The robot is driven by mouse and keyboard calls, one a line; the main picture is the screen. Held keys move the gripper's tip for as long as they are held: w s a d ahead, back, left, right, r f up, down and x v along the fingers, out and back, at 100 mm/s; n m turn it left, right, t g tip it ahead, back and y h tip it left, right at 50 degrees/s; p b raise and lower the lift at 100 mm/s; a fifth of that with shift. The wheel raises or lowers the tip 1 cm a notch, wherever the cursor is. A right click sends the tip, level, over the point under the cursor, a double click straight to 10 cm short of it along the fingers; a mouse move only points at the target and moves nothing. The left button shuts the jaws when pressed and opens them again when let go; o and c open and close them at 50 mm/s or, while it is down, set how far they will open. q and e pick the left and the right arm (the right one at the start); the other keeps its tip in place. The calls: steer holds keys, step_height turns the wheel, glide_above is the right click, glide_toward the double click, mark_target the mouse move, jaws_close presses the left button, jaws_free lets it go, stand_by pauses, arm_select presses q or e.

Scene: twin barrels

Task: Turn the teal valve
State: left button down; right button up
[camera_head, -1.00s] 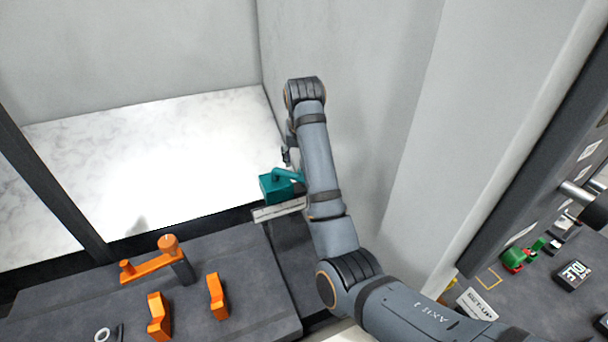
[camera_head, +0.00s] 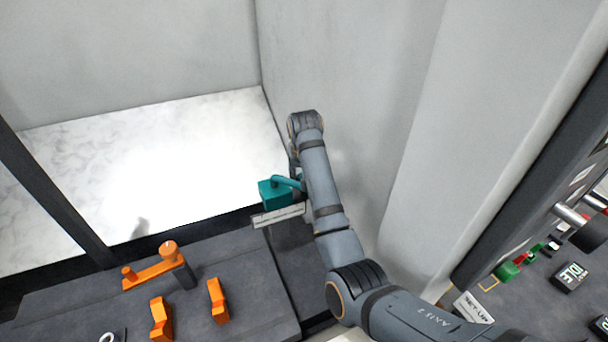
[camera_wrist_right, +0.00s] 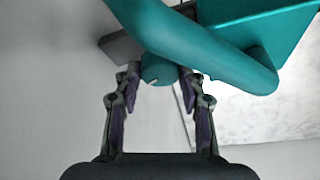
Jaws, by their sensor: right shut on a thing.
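The teal valve (camera_head: 273,195) is a teal block with a bent teal handle on top, at the back edge of the dark bench by the pale wall. In the right wrist view its handle (camera_wrist_right: 200,50) curves across the top, and its rounded end (camera_wrist_right: 158,70) sits between my right gripper's fingertips. My right gripper (camera_wrist_right: 157,75) is shut on this handle end. In the head view my right arm hangs beside the valve, and the gripper is mostly hidden behind the arm. My left gripper is in neither view.
An orange lever (camera_head: 152,272) and two orange handles (camera_head: 162,318) (camera_head: 217,301) stand on the dark bench at the lower left. A pale label plate (camera_head: 278,216) lies before the valve. A grey wall (camera_head: 350,70) rises close behind my right arm.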

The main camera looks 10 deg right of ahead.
steer(key=shift+c, duration=0.8)
steer(key=n+y, duration=0.1)
steer(key=n, duration=0.3)
steer(key=shift+d+n+y, duration=0.1)
steer(key=shift+n+y, duration=0.2)
steer(key=shift+y, duration=0.1)
steer(key=o, duration=1.1)
steer(key=shift+o, duration=0.2)
steer(key=shift+s, duration=0.1)
steer(key=v, duration=0.7)
steer(key=shift+r, duration=0.3)
